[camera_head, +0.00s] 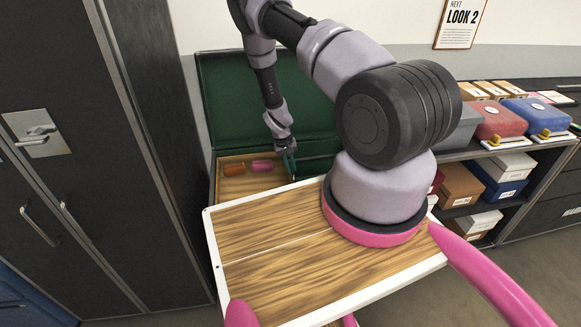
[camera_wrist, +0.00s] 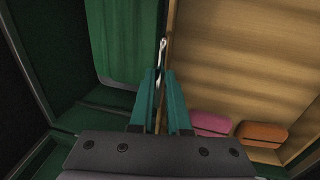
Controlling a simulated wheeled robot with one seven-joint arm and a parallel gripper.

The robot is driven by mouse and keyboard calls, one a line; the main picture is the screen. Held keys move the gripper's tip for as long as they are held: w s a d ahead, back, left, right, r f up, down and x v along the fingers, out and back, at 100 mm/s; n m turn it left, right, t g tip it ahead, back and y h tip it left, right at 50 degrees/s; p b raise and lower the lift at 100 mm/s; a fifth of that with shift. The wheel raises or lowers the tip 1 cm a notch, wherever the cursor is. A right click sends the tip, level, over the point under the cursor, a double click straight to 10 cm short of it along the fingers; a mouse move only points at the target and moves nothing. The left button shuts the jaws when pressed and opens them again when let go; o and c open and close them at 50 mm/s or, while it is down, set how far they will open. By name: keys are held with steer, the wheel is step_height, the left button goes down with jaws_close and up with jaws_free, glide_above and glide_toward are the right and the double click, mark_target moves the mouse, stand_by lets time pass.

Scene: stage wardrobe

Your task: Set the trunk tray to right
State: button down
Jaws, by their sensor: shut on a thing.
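The trunk (camera_head: 220,85) stands open against the wall, with a dark green lid raised. The trunk tray (camera_head: 231,188) is wooden and sits in the left part of the trunk, holding an orange and a pink roll. In the wrist view the tray floor (camera_wrist: 225,65) fills the right side, with a pink roll (camera_wrist: 212,124) and an orange roll (camera_wrist: 262,134) on it. My gripper (camera_head: 288,166) is at the tray's right edge. In the wrist view its teal fingers (camera_wrist: 162,78) close on the tray's side wall, beside a pale metal fitting (camera_wrist: 162,50).
Green trunk space (camera_head: 318,167) lies right of the tray; a green panel or cloth (camera_wrist: 118,40) shows there in the wrist view. A dark wardrobe (camera_head: 85,130) stands close on the left. Shelves with boxes (camera_head: 500,118) stand on the right. My own wooden deck fills the foreground.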

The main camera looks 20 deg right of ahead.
steer(key=s+d, duration=0.2)
steer(key=d, duration=1.1)
steer(key=s+d, duration=0.3)
steer(key=d, duration=1.1)
steer(key=shift+s, duration=0.3)
steer(key=c, duration=0.9)
jaws_free()
steer(key=shift+d, duration=0.15)
steer(key=r, duration=0.3)
steer(key=a+r, duration=0.1)
steer(key=r, duration=0.3)
steer(key=a+r, duration=0.1)
steer(key=r, duration=0.2)
steer(key=shift+w+a+r, duration=0.15)
steer(key=shift+w+r, duration=0.05)
steer(key=shift+r, duration=0.15)
